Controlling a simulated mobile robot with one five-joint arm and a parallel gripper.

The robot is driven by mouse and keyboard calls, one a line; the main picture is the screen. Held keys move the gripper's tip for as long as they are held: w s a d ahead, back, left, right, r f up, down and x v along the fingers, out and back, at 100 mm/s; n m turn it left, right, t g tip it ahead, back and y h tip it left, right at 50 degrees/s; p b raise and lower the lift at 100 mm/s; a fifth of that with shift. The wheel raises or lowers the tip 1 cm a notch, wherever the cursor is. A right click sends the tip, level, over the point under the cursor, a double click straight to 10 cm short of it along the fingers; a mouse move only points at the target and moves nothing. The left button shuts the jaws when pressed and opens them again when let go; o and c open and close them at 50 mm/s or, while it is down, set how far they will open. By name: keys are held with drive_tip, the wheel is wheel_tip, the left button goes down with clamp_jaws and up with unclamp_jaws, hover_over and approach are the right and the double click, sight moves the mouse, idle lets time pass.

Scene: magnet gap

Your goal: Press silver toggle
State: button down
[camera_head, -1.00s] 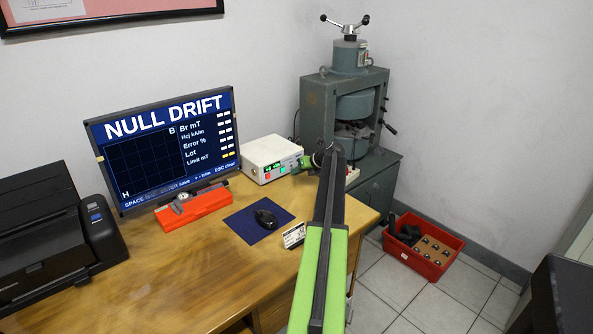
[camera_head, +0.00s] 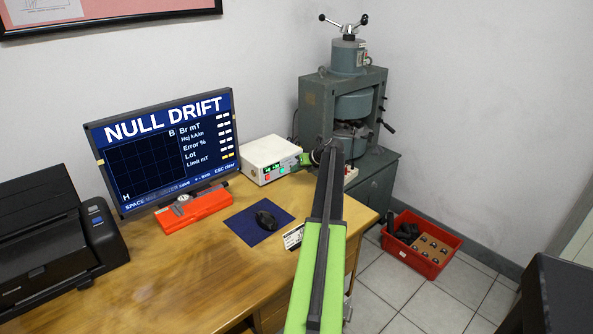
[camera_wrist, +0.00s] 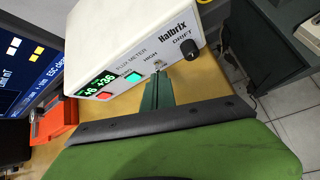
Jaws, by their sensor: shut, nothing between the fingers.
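The silver toggle (camera_wrist: 158,65) is a small metal lever on the front of the white Halbrix flux meter (camera_wrist: 120,30), under the word HIGH, between the green button (camera_wrist: 134,77) and the black DRIFT knob (camera_wrist: 189,50). My gripper (camera_wrist: 159,78) is shut and empty, its dark green fingers pointing at the toggle. The tips are very close to it; I cannot tell whether they touch. In the head view the flux meter (camera_head: 268,155) stands on the desk beside the monitor, and my gripper (camera_head: 304,160) is at its right front. The toggle is too small to make out there.
The monitor (camera_head: 165,150) stands left of the meter, with an orange-red case (camera_head: 195,208) below it. A mouse (camera_head: 265,220) lies on a blue mat (camera_head: 240,222). A grey-green press (camera_head: 318,110) stands behind my arm. A red crate (camera_head: 425,262) is on the floor.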

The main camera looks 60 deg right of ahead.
drive_tip(key=shift+w+d+r+p, duration=0.1)
drive_tip(key=shift+d+r+p, duration=0.05)
drive_tip(key=shift+r+p, duration=0.4)
drive_tip(key=shift+r, duration=0.1)
drive_tip(key=shift+r+p, duration=0.25)
drive_tip(key=shift+p, duration=0.05)
wheel_tip(320, 180, up, 9)
drive_tip(key=s+p, duration=0.1)
drive_tip(key=p, duration=0.7)
drive_tip(key=shift+s+d+f+p, duration=0.15)
drive_tip(key=shift+s+d+p, duration=0.1)
drive_tip(key=shift+p, duration=0.1)
drive_tip(key=shift+w, duration=0.1)
